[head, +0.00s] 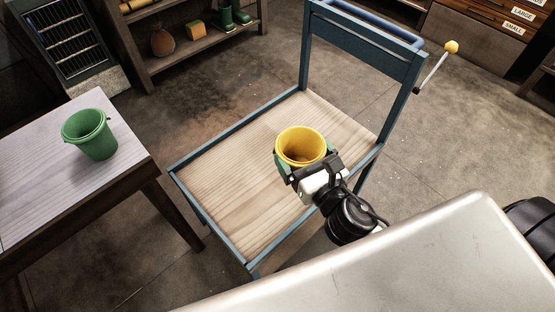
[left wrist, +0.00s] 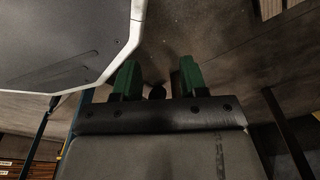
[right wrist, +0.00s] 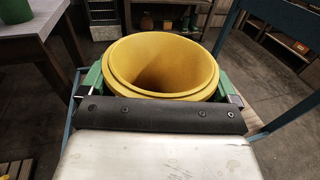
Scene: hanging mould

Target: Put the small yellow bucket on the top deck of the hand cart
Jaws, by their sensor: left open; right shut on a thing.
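The small yellow bucket (head: 301,146) is upright in the head view, over the wooden top deck (head: 232,189) of the blue-framed hand cart. My right gripper (head: 304,165) is shut on the bucket, with its green fingers on either side of it. The bucket (right wrist: 161,66) also fills the middle of the right wrist view, and its inside looks empty. I cannot tell whether its base touches the deck, as the gripper hides it. My left gripper (left wrist: 157,80) is open and empty in the left wrist view. It is not visible in the head view.
A green bucket (head: 90,134) stands on a table (head: 40,172) at the left. A shelf (head: 185,48) with a vase and boots is at the back. The cart's blue handle frame (head: 366,41) rises behind the deck. The deck's left part is clear.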

